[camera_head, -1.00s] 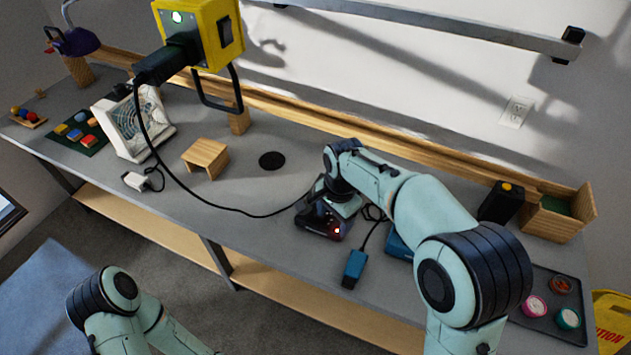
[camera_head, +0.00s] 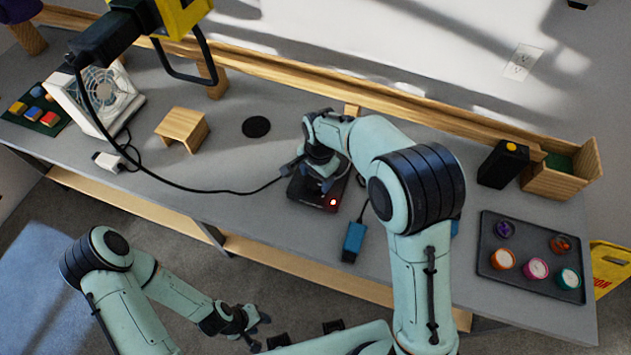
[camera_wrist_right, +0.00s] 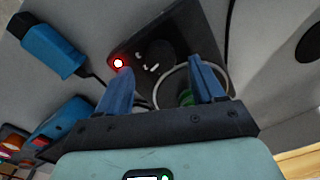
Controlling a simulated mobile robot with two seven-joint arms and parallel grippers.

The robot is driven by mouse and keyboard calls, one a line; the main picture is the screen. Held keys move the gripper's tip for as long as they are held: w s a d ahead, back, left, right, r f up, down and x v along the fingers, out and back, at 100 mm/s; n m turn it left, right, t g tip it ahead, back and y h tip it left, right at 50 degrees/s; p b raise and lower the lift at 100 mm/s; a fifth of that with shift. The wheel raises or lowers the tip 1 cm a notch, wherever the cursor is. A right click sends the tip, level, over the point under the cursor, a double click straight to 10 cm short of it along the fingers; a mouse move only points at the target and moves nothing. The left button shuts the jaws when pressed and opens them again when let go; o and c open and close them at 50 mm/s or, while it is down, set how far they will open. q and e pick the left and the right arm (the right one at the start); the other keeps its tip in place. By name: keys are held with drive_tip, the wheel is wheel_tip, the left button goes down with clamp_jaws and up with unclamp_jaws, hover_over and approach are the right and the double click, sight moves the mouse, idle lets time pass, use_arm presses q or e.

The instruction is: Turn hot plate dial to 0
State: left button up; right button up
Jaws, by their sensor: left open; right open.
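The hot plate (camera_head: 303,194) is a small black box on the grey bench, with a lit red light on its front corner. In the right wrist view its dark front panel (camera_wrist_right: 127,48) shows the red light, white marks and a round dark dial (camera_wrist_right: 160,52). The dial's setting cannot be read. My right gripper (camera_wrist_right: 160,68) is open, its blue fingers apart and pointing at the panel near the dial; contact cannot be told. A clear round rim with green below shows behind the fingers. My left gripper (camera_head: 245,322) is open and empty, low in front of the bench.
A blue block (camera_head: 354,240) on a cord lies right of the hot plate. A black cable crosses the bench to the left. A wooden stand (camera_head: 182,127), black disc (camera_head: 256,127) and fan (camera_head: 102,98) stand left. A tray (camera_head: 490,262) of small jars lies right.

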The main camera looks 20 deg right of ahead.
sight(315, 184)
drive_tip(key=shift+w+f, duration=0.15)
drive_tip(key=shift+f, duration=1.65)
drive_tip(key=c, duration=1.1)
drive_tip(key=shift+o, duration=0.2)
